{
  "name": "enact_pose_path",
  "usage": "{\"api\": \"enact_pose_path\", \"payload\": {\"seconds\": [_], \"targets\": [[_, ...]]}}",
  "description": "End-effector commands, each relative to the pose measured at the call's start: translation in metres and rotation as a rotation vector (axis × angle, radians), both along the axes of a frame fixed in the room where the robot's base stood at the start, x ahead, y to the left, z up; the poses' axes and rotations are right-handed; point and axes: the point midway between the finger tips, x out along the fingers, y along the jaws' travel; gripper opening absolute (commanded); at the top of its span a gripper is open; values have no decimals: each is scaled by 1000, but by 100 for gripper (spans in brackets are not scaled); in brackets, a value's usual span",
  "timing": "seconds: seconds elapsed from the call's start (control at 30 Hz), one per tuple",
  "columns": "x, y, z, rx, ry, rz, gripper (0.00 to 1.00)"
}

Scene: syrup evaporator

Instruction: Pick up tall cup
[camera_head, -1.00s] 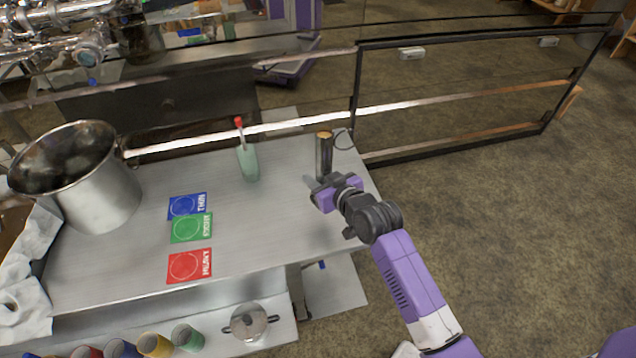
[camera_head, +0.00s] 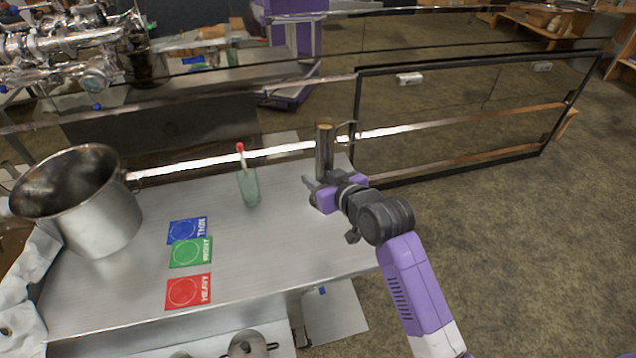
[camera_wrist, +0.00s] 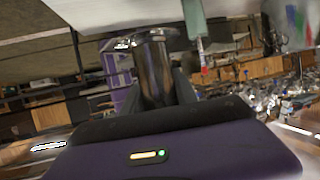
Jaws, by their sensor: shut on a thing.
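The tall cup is a narrow dark metal cylinder (camera_head: 325,148) with a thin handle on its right side, upright near the far right corner of the table. My gripper (camera_head: 316,187) is shut on the lower part of the cup. The cup appears raised off the tabletop, though its base is partly hidden by the gripper. In the wrist view the cup (camera_wrist: 154,70) stands between my two fingers, with the pale tabletop at the upper edge of that picture.
A clear glass (camera_head: 249,190) with a red-tipped stick stands left of the cup. A large steel pot (camera_head: 95,215) is at the table's left. Blue, green (camera_head: 190,252) and red (camera_head: 187,291) mats lie between. A black-framed glass panel (camera_head: 470,110) stands behind at right.

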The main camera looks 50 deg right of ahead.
Motion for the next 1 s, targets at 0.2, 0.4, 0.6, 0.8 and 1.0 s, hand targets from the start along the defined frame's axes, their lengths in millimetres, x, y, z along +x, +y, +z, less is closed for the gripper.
{"api": "enact_pose_path", "payload": {"seconds": [0.2, 0.4, 0.6, 0.8, 1.0], "targets": [[0, 0, 13, -2, -5, -1, 0], [0, 0, 18, -2, -5, -1, 0], [0, 0, 21, -1, -4, -1, 0], [0, -1, 23, -2, -4, -3, 0], [-2, -3, 25, -2, -4, -6, 0]]}}
